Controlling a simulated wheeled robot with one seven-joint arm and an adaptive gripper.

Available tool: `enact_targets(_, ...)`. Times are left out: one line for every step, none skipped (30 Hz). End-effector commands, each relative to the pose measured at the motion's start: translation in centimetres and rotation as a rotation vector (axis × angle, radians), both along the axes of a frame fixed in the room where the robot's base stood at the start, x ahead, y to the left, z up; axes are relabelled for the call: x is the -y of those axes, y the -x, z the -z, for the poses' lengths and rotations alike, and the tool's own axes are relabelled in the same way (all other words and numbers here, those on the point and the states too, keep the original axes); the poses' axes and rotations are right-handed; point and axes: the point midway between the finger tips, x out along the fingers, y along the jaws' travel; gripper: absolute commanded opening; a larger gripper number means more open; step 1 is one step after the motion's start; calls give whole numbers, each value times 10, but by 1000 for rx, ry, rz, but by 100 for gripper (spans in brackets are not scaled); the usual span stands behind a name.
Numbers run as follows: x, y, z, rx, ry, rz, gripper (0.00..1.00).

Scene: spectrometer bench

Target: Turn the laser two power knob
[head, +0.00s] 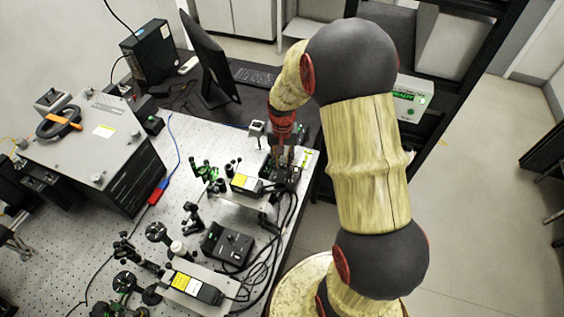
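Two laser set-ups stand along the right part of the perforated bench (100,240). A far laser head (247,184) with a yellow label stands beside a black control box (287,174). A nearer laser head (195,287) with a yellow label has another black control box (228,245) behind it. I cannot read which is laser two. My gripper (284,160) points down at the far control box, right over or on its top. The gripper hides that box's knob, and its fingers are too small to tell open from shut.
Black cables (283,212) run along the bench's right edge. Green and black optic mounts (205,170) stand left of the far laser head. A large grey box (95,150) fills the bench's left side. A monitor (208,55) and keyboard (255,76) are behind.

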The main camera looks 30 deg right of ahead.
Motion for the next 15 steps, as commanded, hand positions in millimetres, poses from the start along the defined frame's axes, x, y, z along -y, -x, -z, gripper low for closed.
enact_targets(0, 0, 3, 0, 0, 0, 22)
enact_targets(0, 0, 3, 0, 0, 0, 22)
enact_targets(0, 0, 4, 0, 0, 0, 22)
enact_targets(0, 0, 5, 0, 0, 0, 22)
enact_targets(0, 0, 5, 0, 0, 0, 22)
enact_targets(0, 0, 5, 1, 1, 0, 22)
enact_targets(0, 0, 5, 1, 1, 0, 22)
enact_targets(0, 0, 4, 1, 1, 0, 22)
enact_targets(0, 0, 4, 0, 0, 0, 22)
enact_targets(0, 0, 4, 0, 0, 0, 22)
enact_targets(0, 0, 4, 0, 0, 0, 20)
enact_targets(0, 0, 4, 0, 0, 0, 18)
enact_targets(0, 0, 4, 0, 0, 0, 16)
enact_targets(0, 0, 4, 0, 0, 0, 14)
enact_targets(0, 0, 4, 0, 0, 0, 12)
